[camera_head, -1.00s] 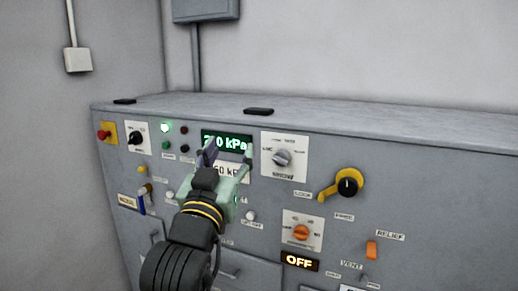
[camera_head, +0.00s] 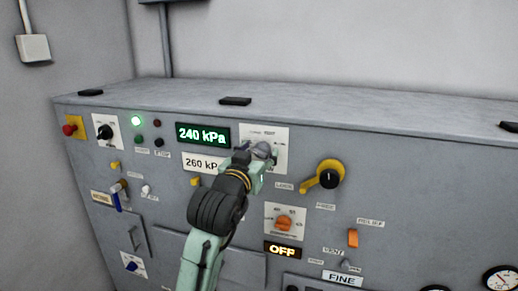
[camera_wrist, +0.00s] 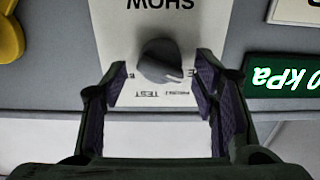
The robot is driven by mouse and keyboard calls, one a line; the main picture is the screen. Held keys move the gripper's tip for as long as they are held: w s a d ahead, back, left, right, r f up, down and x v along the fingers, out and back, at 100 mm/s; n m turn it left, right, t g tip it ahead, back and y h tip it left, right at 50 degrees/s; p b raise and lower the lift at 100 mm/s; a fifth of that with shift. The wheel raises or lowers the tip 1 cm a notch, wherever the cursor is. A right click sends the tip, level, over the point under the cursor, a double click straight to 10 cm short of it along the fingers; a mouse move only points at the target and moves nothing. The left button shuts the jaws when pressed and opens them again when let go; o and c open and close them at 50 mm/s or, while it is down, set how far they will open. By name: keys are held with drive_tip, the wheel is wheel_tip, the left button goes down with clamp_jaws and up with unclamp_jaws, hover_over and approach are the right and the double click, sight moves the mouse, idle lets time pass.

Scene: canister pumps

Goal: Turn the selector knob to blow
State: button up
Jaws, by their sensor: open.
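The plate shows right of the green 240 kPa display (camera_head: 202,134) in the head view. My gripper (camera_wrist: 158,85) is open, with its pads on either side of this knob; I cannot tell if they touch it. In the head view my gripper (camera_head: 256,150) partly hides the knob. An orange knob (camera_head: 284,223) on another white plate (camera_head: 271,212) sits lower down, above a lit OFF sign (camera_head: 283,250). I cannot read any blow label.
A yellow lever with a black hub (camera_head: 330,175) sits right of the plate. A 260 kPa panel (camera_head: 201,163) is left of my gripper. An orange switch (camera_head: 353,238) and gauges (camera_head: 502,280) are lower right. A red button (camera_head: 70,129) and a black knob (camera_head: 104,131) are far left.

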drive_tip(key=shift+w+d, duration=0.1)
drive_tip(key=shift+w, duration=0.3)
drive_tip(key=shift+c, duration=0.4)
drive_tip(key=c, duration=1.1)
